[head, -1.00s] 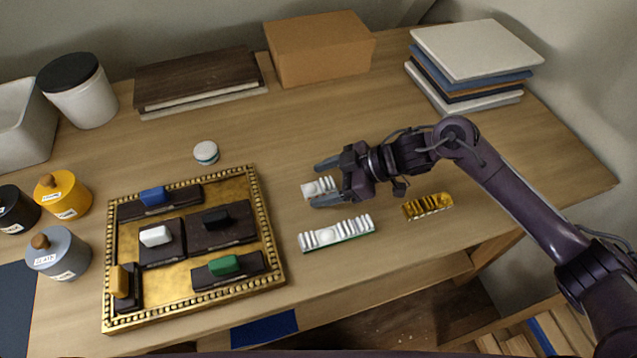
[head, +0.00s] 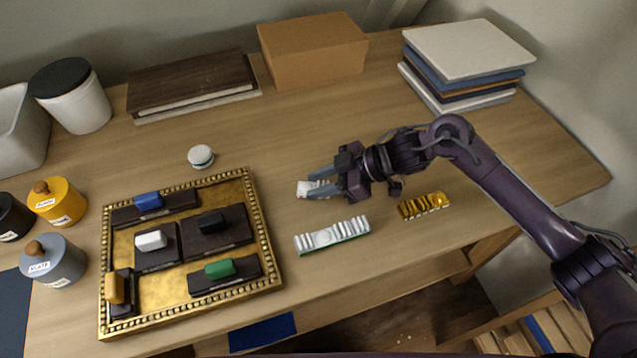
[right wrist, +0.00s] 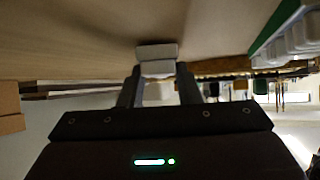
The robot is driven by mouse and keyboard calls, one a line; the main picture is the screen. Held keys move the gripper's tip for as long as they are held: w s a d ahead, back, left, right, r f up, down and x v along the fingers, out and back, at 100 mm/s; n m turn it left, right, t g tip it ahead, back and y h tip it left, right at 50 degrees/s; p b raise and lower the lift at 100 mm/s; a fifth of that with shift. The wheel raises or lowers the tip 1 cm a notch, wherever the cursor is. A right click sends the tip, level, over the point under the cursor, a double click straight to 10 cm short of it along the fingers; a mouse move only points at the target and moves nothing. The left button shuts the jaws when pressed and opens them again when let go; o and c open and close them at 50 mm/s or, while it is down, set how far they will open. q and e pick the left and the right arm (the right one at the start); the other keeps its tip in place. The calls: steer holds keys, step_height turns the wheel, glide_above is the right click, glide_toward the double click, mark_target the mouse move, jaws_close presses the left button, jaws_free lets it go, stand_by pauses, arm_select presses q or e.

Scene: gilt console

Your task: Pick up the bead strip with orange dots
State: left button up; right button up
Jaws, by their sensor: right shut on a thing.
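My right gripper (head: 322,182) is shut on a short white bead strip (head: 303,189), low over the table; the fingers hide much of it. In the right wrist view, a pale block-like piece of this strip (right wrist: 157,69) sits between the fingertips. A longer white bead strip with a green edge (head: 333,236) lies nearer the front; it also shows in the right wrist view (right wrist: 290,40). An amber bead strip (head: 423,206) lies right of the gripper. I cannot make out orange dots on any strip. My left gripper is out of view.
A gilt-framed tray (head: 262,225) with several dark pieces with coloured blocks stands at left front. A round white-topped item (head: 201,156) lies behind it. Jars (head: 58,203), a cardboard box (head: 313,50) and stacked books (head: 468,52) edge the table.

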mark_target(320, 185)
step_height(320, 185, up, 20)
steer(key=w+d+f+m+t+h, duration=0.1)
steer(key=w+f+m+t+h, duration=0.2)
steer(key=w+m+t, duration=0.3)
steer(key=s+d+f+m+t+h, duration=0.2)
steer(key=s+d+f+m+h, duration=0.1)
steer(key=d, duration=0.5)
steer(key=s+d+f+m+t+h, duration=0.2)
steer(key=s+d+f+m+h, duration=0.2)
steer(key=d+m, duration=0.4)
steer(key=shift+s+d+f+h+b, duration=0.3)
steer(key=shift+f+h+b, duration=0.1)
steer(key=shift+f+h, duration=0.25)
